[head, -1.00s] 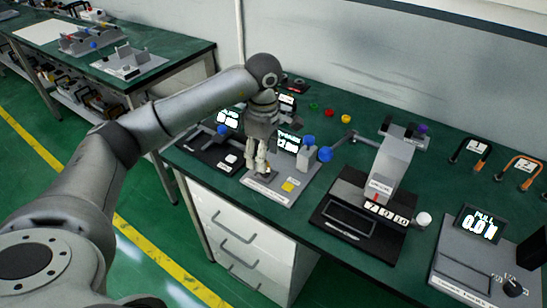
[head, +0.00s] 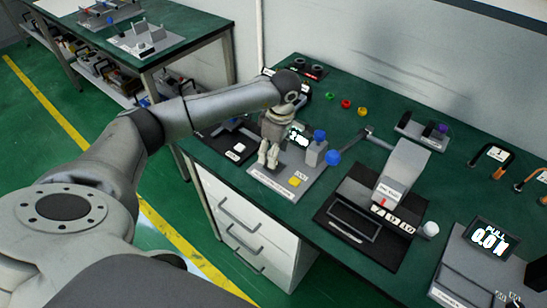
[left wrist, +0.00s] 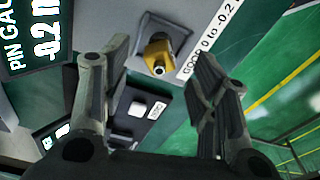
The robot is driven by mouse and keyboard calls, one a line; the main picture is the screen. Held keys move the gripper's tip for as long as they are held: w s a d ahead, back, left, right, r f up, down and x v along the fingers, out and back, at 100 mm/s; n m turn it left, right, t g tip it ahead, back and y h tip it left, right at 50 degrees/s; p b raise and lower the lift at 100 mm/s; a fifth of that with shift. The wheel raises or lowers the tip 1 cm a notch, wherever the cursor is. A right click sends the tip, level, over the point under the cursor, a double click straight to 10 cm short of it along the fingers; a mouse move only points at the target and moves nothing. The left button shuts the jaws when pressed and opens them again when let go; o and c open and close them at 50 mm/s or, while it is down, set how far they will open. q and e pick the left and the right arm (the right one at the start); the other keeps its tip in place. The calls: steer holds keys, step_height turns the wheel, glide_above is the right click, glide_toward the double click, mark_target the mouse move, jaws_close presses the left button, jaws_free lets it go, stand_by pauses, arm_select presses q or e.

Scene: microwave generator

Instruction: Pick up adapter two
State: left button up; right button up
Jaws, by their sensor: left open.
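My left gripper (head: 268,160) is over the grey pin gauge station (head: 284,188), pointing down. In the left wrist view the same gripper (left wrist: 160,53) is open, with its two fingers well apart and nothing between them. A gold-yellow fitting with a metal tip (left wrist: 158,54) sits on the station, beyond and between the fingertips, apart from both. No label on it can be read, so I cannot tell whether it is adapter two. In the head view the gripper hides it. My right gripper is not in view.
Blue-knobbed lever parts (head: 333,157) stand close right of the gripper. A black-based press (head: 400,170) stands further right, and a pull meter (head: 490,240) beyond it. Green, red and yellow pieces (head: 346,104) lie behind. A second bench (head: 185,35) stands at the back left.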

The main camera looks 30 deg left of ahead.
arm_select(q)
steer(key=shift+s+f, duration=0.1)
steer(key=shift+f, duration=0.45)
steer(key=shift+a+f, duration=0.1)
steer(key=shift+f, duration=0.55)
steer(key=c, duration=0.3)
jaws_close()
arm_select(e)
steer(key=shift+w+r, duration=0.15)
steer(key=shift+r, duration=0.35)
